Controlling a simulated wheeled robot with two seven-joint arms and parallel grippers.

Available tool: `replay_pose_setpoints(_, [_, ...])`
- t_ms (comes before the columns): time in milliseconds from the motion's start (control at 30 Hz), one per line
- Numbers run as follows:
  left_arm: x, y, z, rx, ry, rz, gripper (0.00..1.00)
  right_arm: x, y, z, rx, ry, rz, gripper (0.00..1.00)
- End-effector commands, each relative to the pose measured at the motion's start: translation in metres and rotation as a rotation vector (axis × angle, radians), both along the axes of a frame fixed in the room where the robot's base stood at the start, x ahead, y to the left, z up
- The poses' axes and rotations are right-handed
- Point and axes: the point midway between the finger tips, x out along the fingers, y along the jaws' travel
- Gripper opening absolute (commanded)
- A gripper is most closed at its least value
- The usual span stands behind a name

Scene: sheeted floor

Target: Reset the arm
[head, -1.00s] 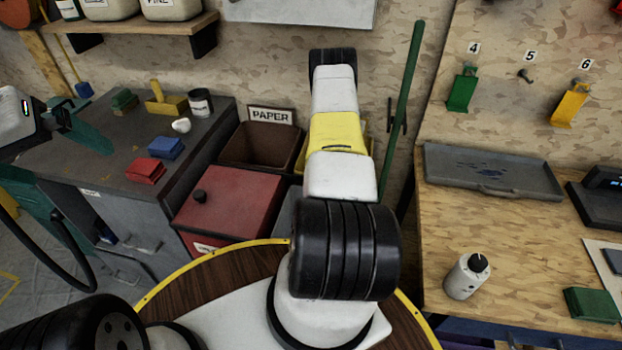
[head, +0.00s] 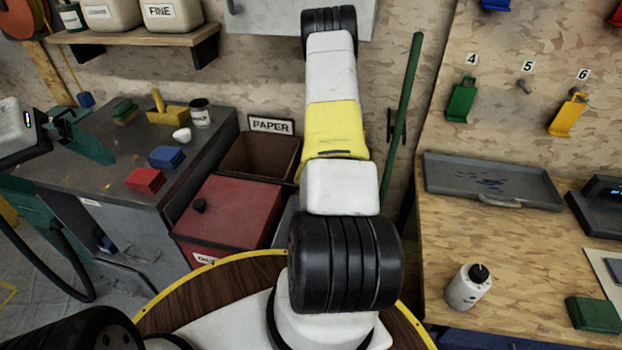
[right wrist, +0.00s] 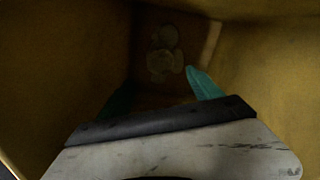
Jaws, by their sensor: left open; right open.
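My left gripper (head: 88,140) has teal fingers and shows at the left edge of the head view, above the grey workbench, open and empty. My right arm (head: 335,130), white with a yellow band and black joints, rises in the middle of the head view. Its gripper is hidden there. In the right wrist view my right gripper (right wrist: 160,92) has two teal fingers apart with nothing between them. It points into a dim yellow-walled bin (right wrist: 262,60). A few pale round pieces (right wrist: 164,55) lie at the bottom of the bin.
The grey workbench (head: 85,185) holds red and blue blocks, a yellow tray and a can. A PAPER bin (head: 255,160) and a red lidded bin (head: 230,215) stand beside it. A wooden bench (head: 440,240) at right holds a grey tray (head: 490,182) and a white bottle (head: 467,288).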

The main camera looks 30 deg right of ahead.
Motion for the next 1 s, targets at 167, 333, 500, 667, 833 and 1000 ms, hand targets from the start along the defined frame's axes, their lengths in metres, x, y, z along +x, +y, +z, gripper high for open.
replay_pose_setpoints(167, [0.000, 0.000, 0.000, 0.000, 0.000, 0.000, 1.00, 0.000, 0.000, 0.009, 0.000, 0.000, 0.000, 0.74])
replay_pose_setpoints(333, [0.000, 0.000, 0.000, 0.000, 0.000, 0.000, 1.00, 0.000, 0.000, 0.009, 0.000, 0.000, 0.000, 0.74])
replay_pose_setpoints(500, [0.000, 0.000, 0.000, 0.000, 0.000, 0.000, 1.00, 0.000, 0.000, 0.009, 0.000, 0.000, 0.000, 0.74])
replay_pose_setpoints(667, [0.000, 0.000, 0.000, 0.000, 0.000, 0.000, 1.00, 0.002, 0.001, 0.013, 0.001, -0.004, 0.005, 0.74])
replay_pose_setpoints(833, [0.000, 0.000, 0.000, 0.000, 0.000, 0.000, 1.00, 0.022, 0.016, 0.063, 0.008, -0.058, 0.097, 0.74])
replay_pose_setpoints(1000, [0.000, 0.000, 0.000, 0.000, 0.000, 0.000, 1.00, 0.044, 0.057, 0.156, 0.023, -0.152, 0.310, 0.74])
